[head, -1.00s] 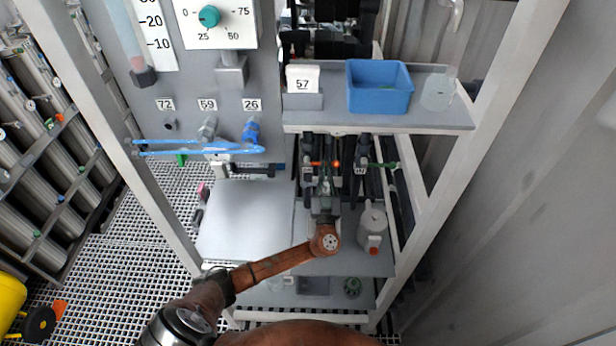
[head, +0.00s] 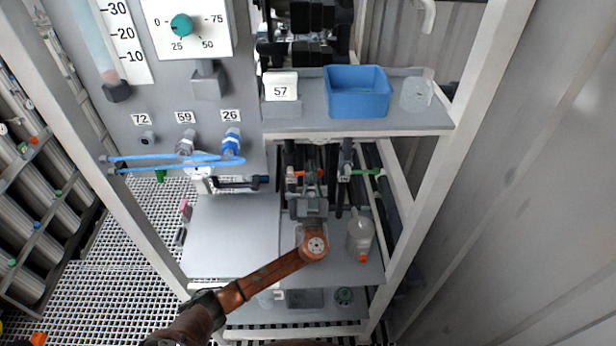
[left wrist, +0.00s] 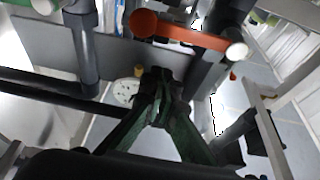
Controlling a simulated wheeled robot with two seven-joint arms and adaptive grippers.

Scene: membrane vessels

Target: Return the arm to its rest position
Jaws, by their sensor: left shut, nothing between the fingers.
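My left arm comes in from the lower left of the head view, with a copper-brown forearm. It reaches into the frame below the upper shelf. My left gripper (head: 312,182) points away from me among dark vertical pipes with coloured handles. In the left wrist view the dark green fingers of the left gripper (left wrist: 160,85) meet at their tips, shut and empty. An orange-red handle (left wrist: 185,32) crosses just beyond the fingertips; I cannot tell whether they touch. My right gripper is not in view.
The upper shelf (head: 400,118) holds a blue bin (head: 357,92) and a clear container (head: 416,94). A whitish bottle (head: 360,238) stands right of my arm on the lower shelf. Frame posts (head: 440,165) flank the space. Blue tubing (head: 170,161) hangs on the left panel.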

